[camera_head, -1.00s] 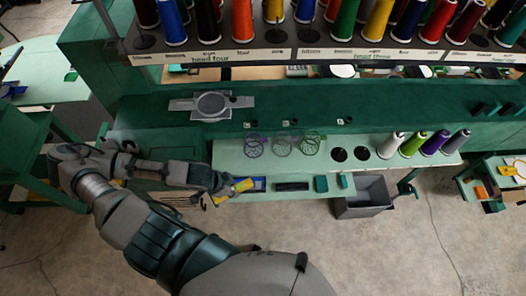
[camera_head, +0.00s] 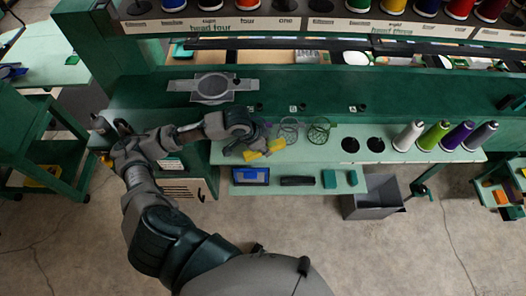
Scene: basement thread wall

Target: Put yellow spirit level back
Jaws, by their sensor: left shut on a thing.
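My left gripper (camera_head: 252,148) is shut on the yellow spirit level (camera_head: 272,147). It holds the level over the left part of the pale green upper shelf (camera_head: 345,143). Part of the level is hidden by the fingers, and I cannot tell whether it touches the shelf. Below, on the lower pale green ledge (camera_head: 308,189), lies a blue tray-like piece (camera_head: 250,176) with a dark rim. My right gripper is not in view.
Thin wire rings (camera_head: 318,133) stand just right of the level. Several thread cones (camera_head: 408,136) stand farther right. A black bar (camera_head: 297,181) and green blocks (camera_head: 329,179) lie on the lower ledge. A grey bin (camera_head: 374,203) is below. A grey hoop fixture (camera_head: 212,88) is behind.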

